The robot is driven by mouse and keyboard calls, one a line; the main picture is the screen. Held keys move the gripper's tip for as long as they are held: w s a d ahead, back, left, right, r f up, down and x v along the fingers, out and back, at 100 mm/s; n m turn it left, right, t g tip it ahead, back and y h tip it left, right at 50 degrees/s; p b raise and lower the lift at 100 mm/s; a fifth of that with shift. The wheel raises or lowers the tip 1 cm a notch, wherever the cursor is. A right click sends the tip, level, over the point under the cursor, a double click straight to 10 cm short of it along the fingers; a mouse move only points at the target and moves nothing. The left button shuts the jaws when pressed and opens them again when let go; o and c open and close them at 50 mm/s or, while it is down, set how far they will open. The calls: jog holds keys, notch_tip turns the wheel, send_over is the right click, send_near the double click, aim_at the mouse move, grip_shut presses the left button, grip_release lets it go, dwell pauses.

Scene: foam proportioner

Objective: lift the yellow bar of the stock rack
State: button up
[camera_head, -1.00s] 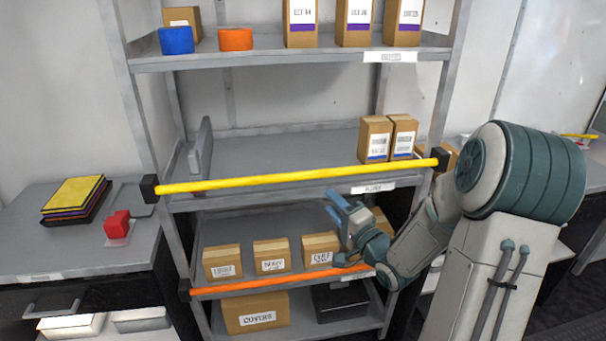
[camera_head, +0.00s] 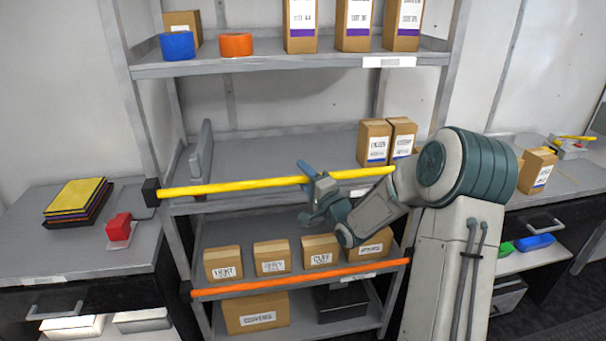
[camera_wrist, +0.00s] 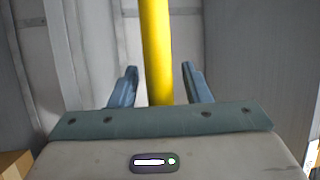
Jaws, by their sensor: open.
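The yellow bar (camera_head: 235,187) runs across the front of the rack's middle shelf, from a black bracket (camera_head: 151,192) at the left to behind my arm at the right. Its right end is hidden by my arm. My gripper (camera_head: 306,172) is at the bar, right of its middle. In the wrist view the yellow bar (camera_wrist: 156,50) passes between the two blue fingers of my gripper (camera_wrist: 157,84), with a gap on each side. The gripper is open. I cannot tell how deep the bar sits between the fingers.
An orange bar (camera_head: 290,280) crosses the lower shelf in front of several boxes. Two boxes (camera_head: 375,142) stand on the middle shelf at the right. A grey upright plate (camera_head: 201,150) stands at its left. The middle of that shelf is clear.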

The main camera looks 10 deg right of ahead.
jog(key=shift+w+a, duration=0.1)
jog(key=shift+w, duration=0.1)
grip_shut()
notch_tip(320, 180, up, 20)
jog(key=p, duration=1.1)
jog(key=shift+f, duration=0.15)
grip_release()
jog(key=shift+f, duration=0.1)
jog(key=b+v, duration=0.2)
jog(key=v, duration=1.2)
